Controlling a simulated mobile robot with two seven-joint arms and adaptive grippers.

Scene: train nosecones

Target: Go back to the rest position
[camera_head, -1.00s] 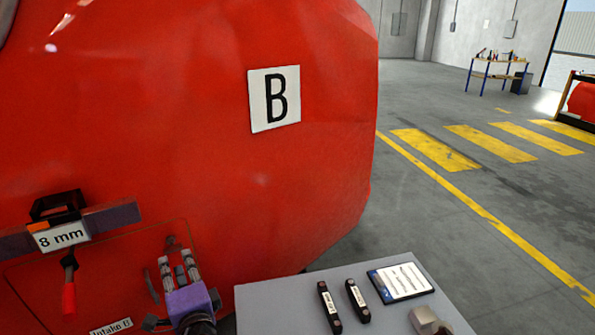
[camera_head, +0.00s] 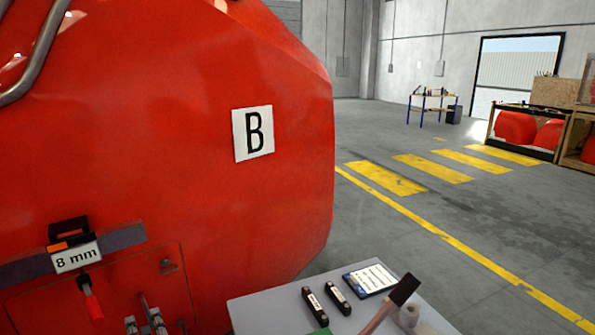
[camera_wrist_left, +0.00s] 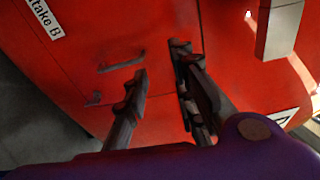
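My left gripper (camera_head: 150,312) shows only by its finger ends at the bottom edge of the head view, in front of the red nosecone (camera_head: 210,60) and its hatch. In the left wrist view, the left gripper (camera_wrist_left: 160,64) has its fingers spread with nothing between them. A hatch handle (camera_wrist_left: 122,60) lies beyond the fingers on the red panel (camera_wrist_left: 80,85), apart from them as far as I can tell. My right gripper is in neither view.
An "8 mm" label (camera_head: 77,257) and a red-handled part (camera_head: 92,302) are on the nosecone. A grey table (camera_head: 265,310) at the bottom holds two dark bars, a tablet (camera_head: 370,279) and a dark-headed brush-like tool (camera_head: 392,302). Open floor (camera_head: 440,205) lies to the right.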

